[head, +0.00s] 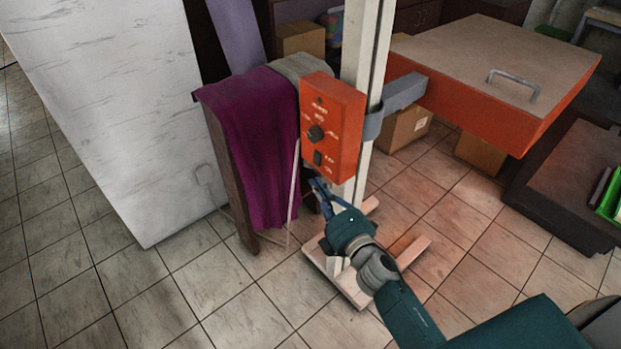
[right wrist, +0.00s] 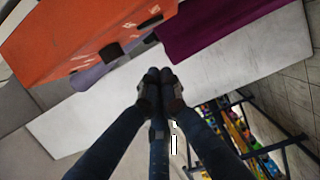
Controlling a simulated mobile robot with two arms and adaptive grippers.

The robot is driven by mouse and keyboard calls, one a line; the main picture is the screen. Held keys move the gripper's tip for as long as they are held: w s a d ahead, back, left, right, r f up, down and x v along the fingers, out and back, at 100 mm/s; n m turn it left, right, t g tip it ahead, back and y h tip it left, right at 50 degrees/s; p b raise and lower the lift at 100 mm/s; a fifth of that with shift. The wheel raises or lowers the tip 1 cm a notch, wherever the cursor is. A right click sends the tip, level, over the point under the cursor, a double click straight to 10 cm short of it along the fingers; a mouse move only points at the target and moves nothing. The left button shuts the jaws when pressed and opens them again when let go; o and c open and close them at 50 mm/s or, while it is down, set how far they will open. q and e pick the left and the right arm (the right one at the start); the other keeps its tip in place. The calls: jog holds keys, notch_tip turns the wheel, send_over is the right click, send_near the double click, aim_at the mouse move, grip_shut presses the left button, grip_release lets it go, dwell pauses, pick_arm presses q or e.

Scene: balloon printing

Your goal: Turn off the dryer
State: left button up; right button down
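The dryer has an orange control box (head: 333,128) on a white post (head: 367,45), with a flat orange heating head (head: 500,80) to its right. A black dial (head: 316,132) and a black rocker switch (head: 317,158) sit on the box's face. My right gripper (head: 316,184) is just below the box, its fingertips pointing up towards it and apparently apart from it. In the right wrist view, the fingertips (right wrist: 159,75) are together and empty, below the dial (right wrist: 111,52) and switch (right wrist: 150,37). My left gripper is not in view.
A purple cloth (head: 250,140) hangs over a brown stand left of the box. A white marbled panel (head: 115,110) stands further left. The dryer's base (head: 335,282) rests on the tiled floor, which looks reddish under the head. Cardboard boxes (head: 405,125) stand behind.

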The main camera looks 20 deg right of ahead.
jog(key=shift+s, duration=1.3)
jog(key=shift+r, duration=0.1)
jog(key=s+f+m+g+h, duration=0.1)
jog(key=s+f+m+g, duration=0.3)
jog(key=f, duration=0.8)
jog(key=s+f+m+g, duration=0.1)
jog(key=s+f+m, duration=0.1)
jog(key=s+f, duration=0.65)
jog(key=s+f+m+g+h, duration=0.1)
jog(key=s+f+m+g, duration=0.15)
jog(key=f, duration=1.15)
jog(key=s+f+m+g, duration=0.2)
jog(key=s+f, duration=0.4)
jog(key=s, duration=0.5)
jog(key=s+f+m+g, duration=0.3)
jog(key=s+f, duration=0.3)
jog(key=s, duration=0.6)
jog(key=s+f+m+g, duration=0.3)
jog(key=s+f, duration=0.4)
jog(key=s, duration=0.4)
jog(key=shift+s+d+g, duration=0.2)
jog(key=shift+d+g, duration=0.1)
jog(key=shift+g, duration=0.45)
